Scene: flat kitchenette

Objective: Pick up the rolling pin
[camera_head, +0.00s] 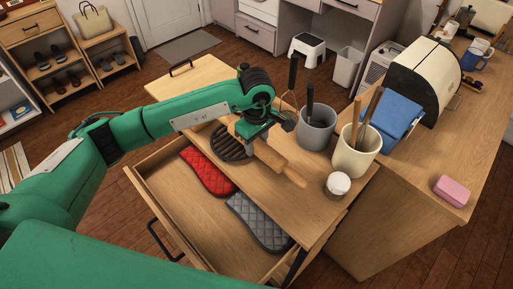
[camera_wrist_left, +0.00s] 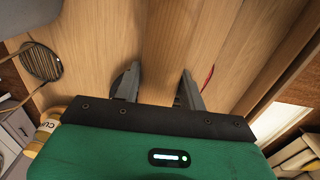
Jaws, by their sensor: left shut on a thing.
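The wooden rolling pin (camera_head: 272,158) is at the middle of the wooden counter in the head view, slanting from upper left to lower right, with its near handle free. My left gripper (camera_head: 250,138) is shut on the pin's body, from above. In the left wrist view the two grey fingers (camera_wrist_left: 156,88) stand on either side of the pale wooden pin (camera_wrist_left: 160,55). The pin's colour is close to the counter's, so I cannot tell whether it touches the top. My right gripper is not in view.
A grey crock (camera_head: 316,130), a cream crock (camera_head: 354,156) with utensils and a small jar (camera_head: 338,184) stand right of the pin. A black trivet (camera_head: 229,143) lies to its left. Below, an open drawer (camera_head: 165,186) holds a red mitt (camera_head: 207,171) and a grey mitt (camera_head: 259,222).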

